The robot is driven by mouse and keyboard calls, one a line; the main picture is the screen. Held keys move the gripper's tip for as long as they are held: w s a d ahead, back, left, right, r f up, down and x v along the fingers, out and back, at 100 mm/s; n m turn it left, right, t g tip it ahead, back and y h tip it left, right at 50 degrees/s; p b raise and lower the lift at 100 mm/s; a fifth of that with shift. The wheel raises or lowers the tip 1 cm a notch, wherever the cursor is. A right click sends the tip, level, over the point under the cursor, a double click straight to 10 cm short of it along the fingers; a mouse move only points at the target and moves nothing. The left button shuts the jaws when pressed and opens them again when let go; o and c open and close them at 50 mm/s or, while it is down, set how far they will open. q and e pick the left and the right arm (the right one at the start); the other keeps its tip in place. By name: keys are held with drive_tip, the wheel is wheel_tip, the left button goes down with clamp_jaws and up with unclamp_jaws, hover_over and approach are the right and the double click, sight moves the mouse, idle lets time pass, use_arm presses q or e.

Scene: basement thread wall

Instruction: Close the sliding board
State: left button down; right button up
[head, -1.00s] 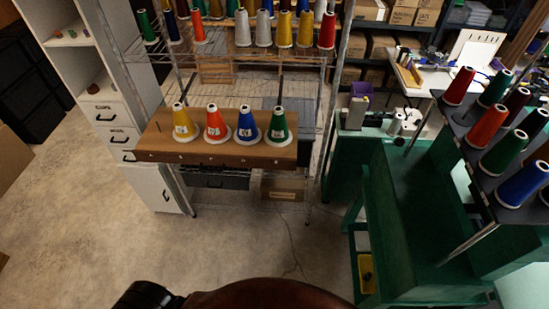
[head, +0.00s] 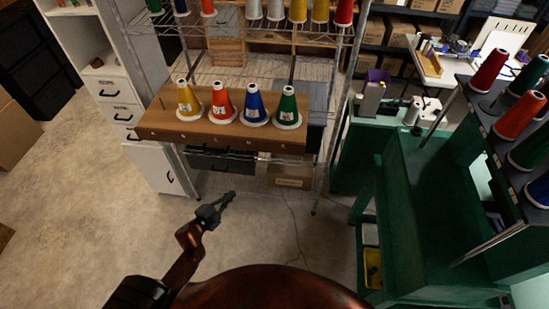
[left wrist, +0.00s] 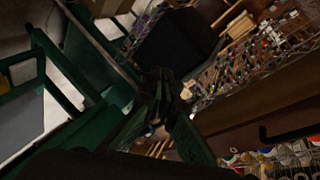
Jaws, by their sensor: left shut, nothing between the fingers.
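The sliding board (head: 222,134) is a brown wooden shelf on the wire rack, sticking out toward me at the front. Several thread cones stand upright on it in a row: yellow (head: 188,100), red (head: 222,104), blue (head: 256,106) and green (head: 288,108). My left gripper (head: 230,196) is shut and empty. It is in front of the board and below its front edge in the picture, apart from it. The left wrist view is dark and tilted; I cannot make out the board there with certainty. My right gripper is not in view.
A white drawer cabinet (head: 150,165) stands left of the rack. A green bench (head: 430,190) is on the right, with a dark rack of cones (head: 515,118) above it. A cardboard box (head: 290,172) sits low under the board. The floor before the rack is clear.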

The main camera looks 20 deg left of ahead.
sight(283, 149)
use_arm(q)
drive_tip(key=w+d+r+m+t+h+b, duration=0.1)
drive_tip(key=d+r+m+h, duration=0.2)
drive_tip(key=d+r+m, duration=0.5)
drive_tip(key=d+r+m+h+b, duration=0.15)
drive_tip(key=d+r+h, duration=0.25)
drive_tip(key=r, duration=0.9)
drive_tip(key=shift+m, duration=0.35)
drive_tip(key=w+d, duration=0.1)
drive_tip(key=w, duration=0.3)
drive_tip(key=w+d+p, duration=0.1)
drive_tip(key=w, duration=0.3)
drive_tip(key=w+d, duration=0.1)
drive_tip(key=w, duration=0.2)
drive_tip(key=shift+w+d+f, duration=0.15)
drive_tip(key=shift+w+d, duration=0.25)
drive_tip(key=shift+w, duration=0.25)
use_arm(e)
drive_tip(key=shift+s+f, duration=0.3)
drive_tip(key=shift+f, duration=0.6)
use_arm(q)
drive_tip(key=shift+a, duration=0.1)
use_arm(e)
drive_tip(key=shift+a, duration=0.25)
